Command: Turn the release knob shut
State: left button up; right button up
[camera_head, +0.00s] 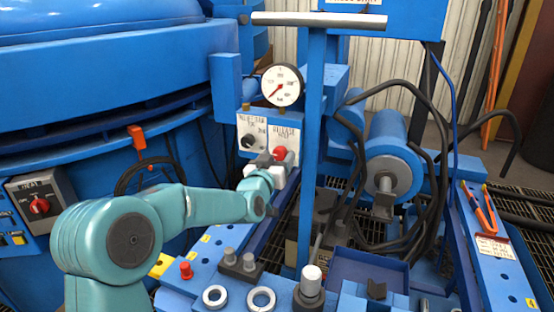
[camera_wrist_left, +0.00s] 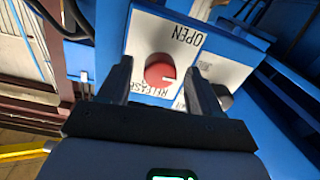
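The release knob (camera_head: 280,152) is a round red knob on a white plate with a RELEASE label, on the blue press stand. In the left wrist view the red knob (camera_wrist_left: 160,72) has a pale pointer mark toward its right side, and the plate reads OPEN above and RELEASE below. My left gripper (camera_head: 272,162) is just in front of the plate. In the wrist view the left gripper (camera_wrist_left: 160,66) is open, with one finger on each side of the knob and gaps between. Whether the fingertips reach the knob's depth is unclear. My right gripper is out of view.
A dark selector knob (camera_head: 248,141) sits on the plate left of the release knob. A pressure gauge (camera_head: 282,85) is above. A blue upright post with a T-handle (camera_head: 318,19) stands close on the right. Steel rings (camera_head: 262,299) and bolts fill the bench below.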

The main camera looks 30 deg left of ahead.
pick_arm(q)
jog(key=c, duration=0.9)
jog(key=shift+c, duration=0.2)
jog(key=shift+m, duration=0.4)
jog(key=m+b, duration=0.1)
jog(key=m, duration=0.6)
jog(key=shift+a+m, duration=0.1)
jog(key=shift+m, duration=0.2)
jog(key=m, duration=0.4)
jog(key=shift+m+h+b, duration=0.3)
jog(key=shift+m+b, duration=0.05)
jog(key=shift+m, duration=0.05)
jog(key=shift+a+r+m, duration=0.1)
jog(key=shift+m, duration=2.2)
